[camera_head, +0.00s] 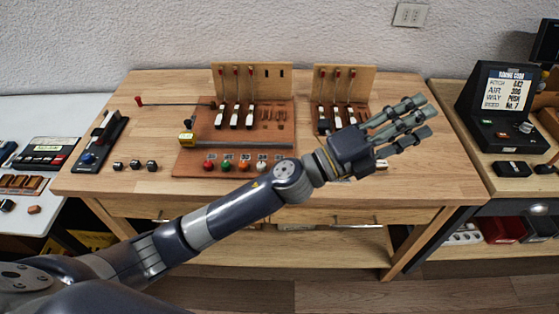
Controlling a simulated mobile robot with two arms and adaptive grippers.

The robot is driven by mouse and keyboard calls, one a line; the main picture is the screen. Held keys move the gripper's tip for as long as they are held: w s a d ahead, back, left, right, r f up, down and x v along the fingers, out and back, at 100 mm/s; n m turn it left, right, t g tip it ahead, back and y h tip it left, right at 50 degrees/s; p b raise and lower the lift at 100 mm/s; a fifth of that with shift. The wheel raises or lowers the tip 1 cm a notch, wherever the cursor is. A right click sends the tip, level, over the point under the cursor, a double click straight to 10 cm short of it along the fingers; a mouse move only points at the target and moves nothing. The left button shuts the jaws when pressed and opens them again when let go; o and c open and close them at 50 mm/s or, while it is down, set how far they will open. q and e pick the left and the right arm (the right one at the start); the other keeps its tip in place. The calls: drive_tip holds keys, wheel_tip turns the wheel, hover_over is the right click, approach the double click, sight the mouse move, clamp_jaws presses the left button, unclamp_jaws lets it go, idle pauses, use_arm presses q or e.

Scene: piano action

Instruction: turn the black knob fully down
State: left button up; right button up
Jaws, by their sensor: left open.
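A dark knob (188,124), black or dark blue, sits at the end of a short rod at the left edge of the brown board on the wooden workbench. The rod slants down and left. My left gripper (405,124) is a multi-fingered hand, open and empty, with its fingers spread toward the right. It hangs over the right part of the bench, far to the right of the dark knob and not touching it. My left forearm crosses in front of the bench. My right gripper is out of view.
A long rod with a red knob (138,101) sticks out left above the dark knob. Small black blocks (135,164) lie left. A screen device (497,92) stands on the right table.

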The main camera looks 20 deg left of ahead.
use_arm(q)
drive_tip(key=s+d+f+m+g, duration=0.3)
drive_tip(key=d+m+g, duration=0.2)
drive_tip(key=m+g, duration=0.45)
drive_tip(key=m+g+y, duration=0.3)
drive_tip(key=m+y, duration=0.7)
drive_tip(key=y, duration=0.9)
hover_over(279, 162)
drive_tip(key=s, duration=0.1)
wheel_tip(279, 162, down, 13)
drive_tip(key=shift+n, duration=0.25)
drive_tip(key=f+p, duration=0.3)
drive_tip(key=f, duration=0.7)
drive_tip(key=shift+d+f, duration=0.2)
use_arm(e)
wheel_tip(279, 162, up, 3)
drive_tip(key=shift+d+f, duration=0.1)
use_arm(q)
clamp_jaws()
